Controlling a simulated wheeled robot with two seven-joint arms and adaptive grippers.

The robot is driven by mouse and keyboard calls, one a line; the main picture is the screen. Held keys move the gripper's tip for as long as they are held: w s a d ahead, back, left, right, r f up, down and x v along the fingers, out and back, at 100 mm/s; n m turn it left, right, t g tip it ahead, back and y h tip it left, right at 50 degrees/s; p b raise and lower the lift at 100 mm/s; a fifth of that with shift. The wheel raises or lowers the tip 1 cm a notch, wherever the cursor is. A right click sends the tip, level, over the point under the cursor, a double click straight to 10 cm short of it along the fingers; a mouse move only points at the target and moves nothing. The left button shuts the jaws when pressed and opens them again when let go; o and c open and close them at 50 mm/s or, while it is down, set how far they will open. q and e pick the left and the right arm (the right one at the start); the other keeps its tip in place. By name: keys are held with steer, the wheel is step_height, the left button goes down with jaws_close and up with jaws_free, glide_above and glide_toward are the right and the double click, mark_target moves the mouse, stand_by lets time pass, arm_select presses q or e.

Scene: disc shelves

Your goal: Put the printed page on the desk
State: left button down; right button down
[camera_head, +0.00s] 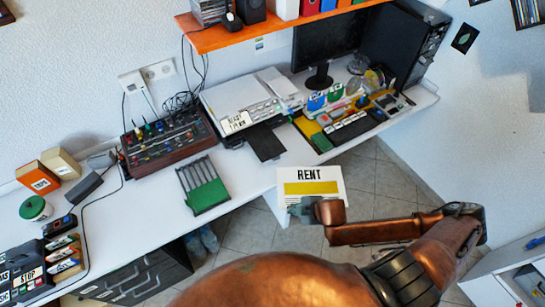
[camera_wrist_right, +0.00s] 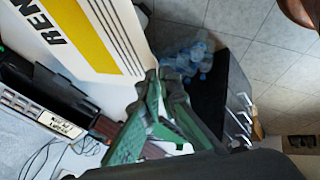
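The printed page (camera_head: 314,174), white with a yellow band and the word RENT, is at the front edge of the white desk (camera_head: 140,220), overlapping it in the head view. Whether it touches the desk I cannot tell. My right gripper (camera_head: 304,208) is at the page's lower edge. In the right wrist view the page (camera_wrist_right: 85,30) reaches the fingertips of my right gripper (camera_wrist_right: 156,78), which are closed together at its edge. The part between the fingertips is hidden. My left gripper is not in view.
A green and black slotted rack (camera_head: 203,186) lies left of the page. A printer (camera_head: 245,105), an audio mixer (camera_head: 168,140), a monitor (camera_head: 325,45) and a colourful organizer (camera_head: 345,115) stand behind. A drawer unit (camera_head: 140,278) is under the desk. The desk's front left middle is clear.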

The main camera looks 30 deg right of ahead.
steer(key=s, duration=0.1)
steer(key=n+b, duration=0.1)
glide_above(256, 193)
steer(key=s+d, duration=0.1)
steer(key=s, duration=0.1)
steer(key=f, duration=0.1)
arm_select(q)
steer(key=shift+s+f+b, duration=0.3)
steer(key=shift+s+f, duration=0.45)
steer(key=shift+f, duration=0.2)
arm_select(e)
steer(key=shift+f+y, duration=0.3)
steer(key=shift+f, duration=1.4)
steer(key=shift+f, duration=0.15)
steer(key=c, duration=2.2)
jaws_free()
steer(key=shift+o, duration=0.2)
